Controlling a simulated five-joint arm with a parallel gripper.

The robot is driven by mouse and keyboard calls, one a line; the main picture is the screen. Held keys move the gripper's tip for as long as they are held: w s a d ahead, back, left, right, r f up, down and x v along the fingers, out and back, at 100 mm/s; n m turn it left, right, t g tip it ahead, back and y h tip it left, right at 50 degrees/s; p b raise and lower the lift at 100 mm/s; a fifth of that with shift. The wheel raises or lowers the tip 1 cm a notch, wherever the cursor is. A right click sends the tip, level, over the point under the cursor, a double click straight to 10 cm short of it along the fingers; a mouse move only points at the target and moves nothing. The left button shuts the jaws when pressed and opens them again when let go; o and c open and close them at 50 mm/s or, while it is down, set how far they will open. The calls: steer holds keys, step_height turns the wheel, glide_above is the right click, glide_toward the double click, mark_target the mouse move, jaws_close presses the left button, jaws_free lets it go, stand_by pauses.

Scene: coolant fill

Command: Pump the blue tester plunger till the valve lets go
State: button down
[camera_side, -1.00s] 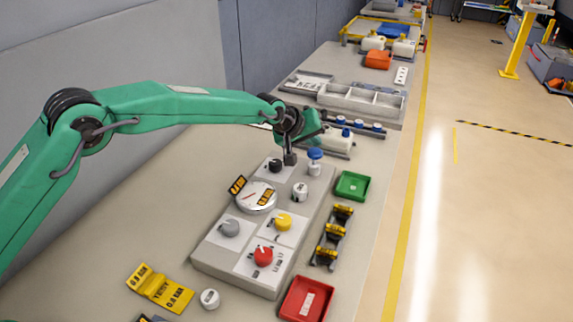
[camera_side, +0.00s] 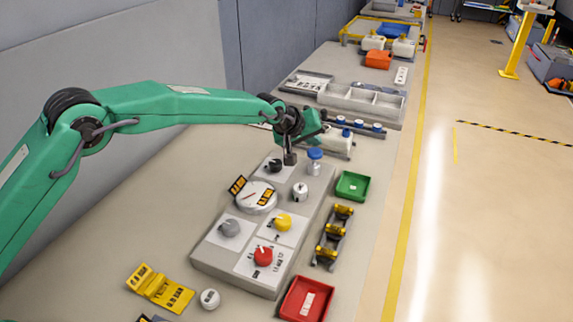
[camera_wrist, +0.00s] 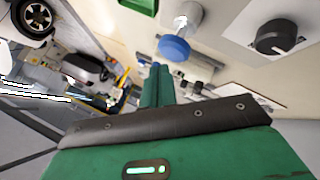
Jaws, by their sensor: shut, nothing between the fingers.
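The blue tester plunger (camera_side: 314,153) is a blue cap on a pale cylinder at the far right corner of the grey test panel (camera_side: 235,262). In the wrist view the blue cap (camera_wrist: 174,48) lies just beyond the fingertips. My gripper (camera_side: 290,158) is shut and empty, pointing down just left of the plunger, between it and the black knob (camera_side: 273,166). I cannot tell whether the fingers touch the cap. The round gauge (camera_side: 256,196) has a red needle and dark tags with yellow lettering. A small white capped part (camera_side: 300,191) stands in front of the plunger.
The panel also carries grey (camera_side: 229,228), yellow (camera_side: 282,222) and red (camera_side: 263,256) knobs. A green tray (camera_side: 353,185), a rack of yellow-topped parts (camera_side: 333,237) and a red tray (camera_side: 301,310) stand to the right. A yellow folded sign (camera_side: 160,288) lies front left.

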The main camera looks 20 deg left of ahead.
mark_target(313, 152)
steer(key=shift+a+f, duration=0.1)
steer(key=shift+f, duration=1.75)
stand_by(2.6)
steer(key=shift+r, duration=1.85)
steer(key=shift+r, duration=0.15)
steer(key=shift+r, duration=2.35)
